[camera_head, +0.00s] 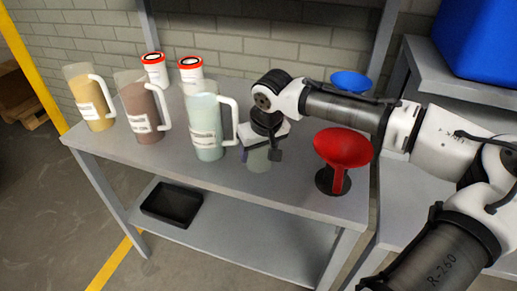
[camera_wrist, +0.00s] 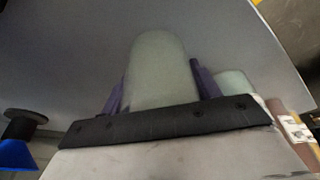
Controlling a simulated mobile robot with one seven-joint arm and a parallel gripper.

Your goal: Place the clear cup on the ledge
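The clear cup (camera_head: 258,159), pale and greenish, is below my gripper (camera_head: 262,148) near the front of the grey table. In the wrist view the cup (camera_wrist: 160,72) sits between the two purple fingers of my gripper (camera_wrist: 160,85), one on each side. The fingers are very close to its walls; I cannot tell whether they press on it. I also cannot tell whether its base touches the table. No surface is clearly marked as the ledge; a grey raised shelf (camera_head: 425,65) stands at the right.
Pitchers with pale green (camera_head: 207,135), brown (camera_head: 140,110) and tan (camera_head: 92,100) contents stand left of my gripper. Two red-lidded white jars (camera_head: 191,76) are behind. A red funnel (camera_head: 342,147) on a black stand and a blue funnel (camera_head: 350,82) are right. A black tray (camera_head: 172,204) lies below.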

